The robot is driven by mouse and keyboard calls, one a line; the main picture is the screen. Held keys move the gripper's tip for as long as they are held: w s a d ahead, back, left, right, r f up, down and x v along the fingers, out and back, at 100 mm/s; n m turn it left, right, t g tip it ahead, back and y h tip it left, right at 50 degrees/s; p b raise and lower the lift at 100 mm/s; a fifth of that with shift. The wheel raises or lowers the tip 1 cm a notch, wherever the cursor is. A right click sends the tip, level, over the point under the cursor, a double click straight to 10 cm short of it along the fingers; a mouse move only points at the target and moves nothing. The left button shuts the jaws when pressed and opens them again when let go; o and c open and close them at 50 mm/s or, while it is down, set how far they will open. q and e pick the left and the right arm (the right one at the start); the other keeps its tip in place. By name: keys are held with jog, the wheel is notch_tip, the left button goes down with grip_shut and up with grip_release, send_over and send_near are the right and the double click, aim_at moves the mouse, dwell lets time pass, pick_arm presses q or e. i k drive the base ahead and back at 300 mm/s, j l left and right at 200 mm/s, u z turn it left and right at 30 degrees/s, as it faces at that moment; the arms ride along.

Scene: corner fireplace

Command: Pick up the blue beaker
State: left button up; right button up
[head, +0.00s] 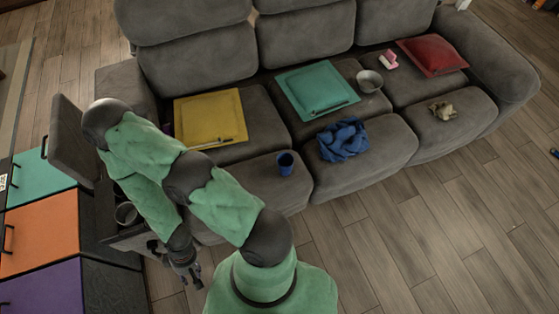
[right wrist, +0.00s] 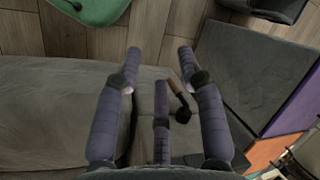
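The blue beaker (head: 285,163) is a small dark blue cup standing upright near the front edge of the grey sofa's (head: 255,186) middle-left seat in the head view. I cannot make it out in the right wrist view. My right gripper (head: 184,274) hangs low in front of the sofa's left end, below and left of the beaker and well apart from it. In the right wrist view its fingers (right wrist: 158,85) are spread and nothing is held between them. My left gripper is not in view.
A yellow cushion or tray (head: 205,112), a teal one (head: 316,88), a crumpled blue cloth (head: 343,139), a grey bowl (head: 369,80) and a red cushion (head: 432,55) lie on the sofa. An orange-fronted cabinet (head: 40,235) stands left. Wooden floor (head: 400,240) is free at right.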

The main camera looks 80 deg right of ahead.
aim_at(285, 161)
jog(key=z, duration=2.85)
jog(key=j+z, duration=0.15)
jog(key=z, duration=0.3)
jog(key=j+z, duration=0.15)
jog(key=z, duration=0.3)
jog(key=k+j+z, duration=0.15)
jog(key=z, duration=0.3)
